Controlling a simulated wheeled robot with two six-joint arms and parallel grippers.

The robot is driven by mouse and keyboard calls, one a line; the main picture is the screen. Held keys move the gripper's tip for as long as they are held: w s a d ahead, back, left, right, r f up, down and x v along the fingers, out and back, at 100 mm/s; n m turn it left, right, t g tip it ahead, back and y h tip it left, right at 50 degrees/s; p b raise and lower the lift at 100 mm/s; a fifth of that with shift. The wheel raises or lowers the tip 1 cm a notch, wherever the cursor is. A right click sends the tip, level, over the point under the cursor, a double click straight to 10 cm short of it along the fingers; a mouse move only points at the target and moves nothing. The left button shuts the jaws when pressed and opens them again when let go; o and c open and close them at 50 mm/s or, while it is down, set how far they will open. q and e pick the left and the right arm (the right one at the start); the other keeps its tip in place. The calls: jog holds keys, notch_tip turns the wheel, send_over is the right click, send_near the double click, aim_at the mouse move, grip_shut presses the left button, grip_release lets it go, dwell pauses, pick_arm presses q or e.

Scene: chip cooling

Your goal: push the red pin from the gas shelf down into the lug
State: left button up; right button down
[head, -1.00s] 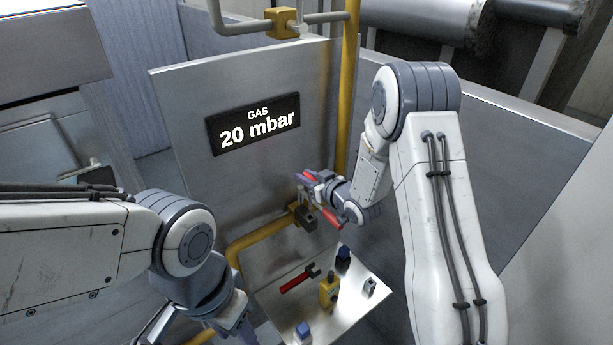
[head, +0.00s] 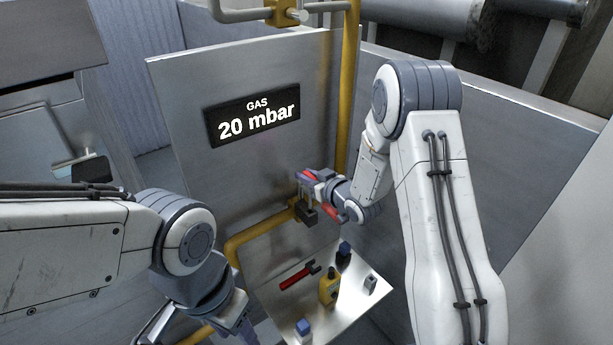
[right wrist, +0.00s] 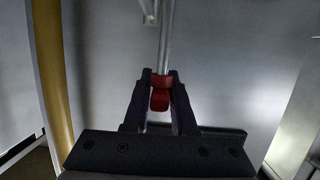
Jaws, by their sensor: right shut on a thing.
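My right gripper (head: 304,177) reaches in from the right, in front of the grey panel, and is shut on the red pin (head: 311,175). In the right wrist view the pin's red head (right wrist: 160,92) sits between the two dark fingers (right wrist: 160,88), with a grey rod running up from it. A dark block, apparently the lug (head: 308,216), sits on the yellow pipe just below the gripper. The pin appears above it, and whether they touch is unclear. My left gripper (head: 238,328) is at the bottom, partly cut off; its jaws are unclear.
The metal shelf (head: 265,305) below holds a red-handled tool (head: 294,279), a yellow lock-like piece (head: 330,288), blue-topped pieces (head: 304,327) and a small grey piece (head: 370,283). A red bar (head: 331,213) shows beside the block. A yellow pipe (head: 346,100) stands behind the gripper.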

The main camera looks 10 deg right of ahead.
jog(key=shift+b, duration=0.5)
dwell(1.1)
jog(key=shift+f+b, duration=2.45)
jog(key=shift+f, duration=0.15)
jog(key=c, duration=0.6)
grip_release()
jog(key=shift+c, duration=0.2)
jog(key=b+v, duration=0.3)
jog(key=v, duration=0.7)
jog(key=shift+s+r, duration=0.15)
jog(key=shift+s, duration=0.05)
